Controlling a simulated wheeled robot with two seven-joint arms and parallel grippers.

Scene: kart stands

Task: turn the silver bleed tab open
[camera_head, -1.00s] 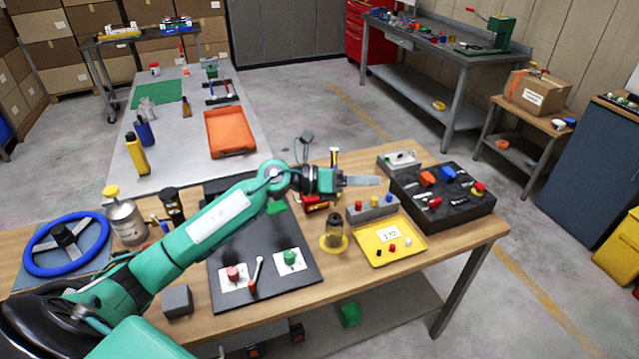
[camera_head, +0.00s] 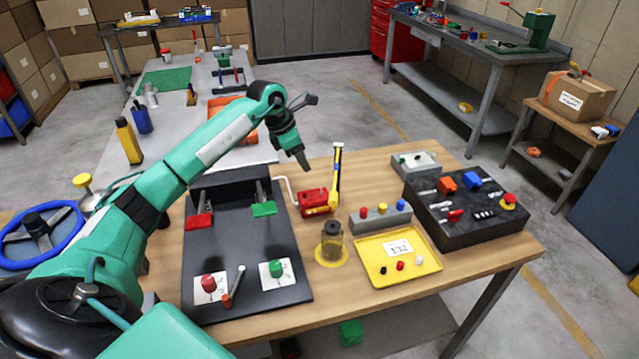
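On the black board (camera_head: 205,262) a small silver lever (camera_head: 237,282) with an orange-red end lies between a red knob (camera_head: 209,284) and a green knob (camera_head: 275,268), each on a white plate. It looks like the silver tab, but no label is readable to confirm this. Behind it, a red handle (camera_head: 199,221) and a green handle (camera_head: 264,209) stick out on metal levers. My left gripper (camera_head: 306,167) hangs above the table's back edge, fingers pointing down, behind the board and apart from it. The fingers show edge-on, so their gap is hidden. My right gripper is out of view.
Right of the board are a red crank box (camera_head: 318,203), a yellow-black upright tool (camera_head: 337,175), a jar (camera_head: 331,240), a yellow tray (camera_head: 414,271) and a black control box (camera_head: 440,222). A blue wheel (camera_head: 70,243) is at left. Bare wood shows at the front right.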

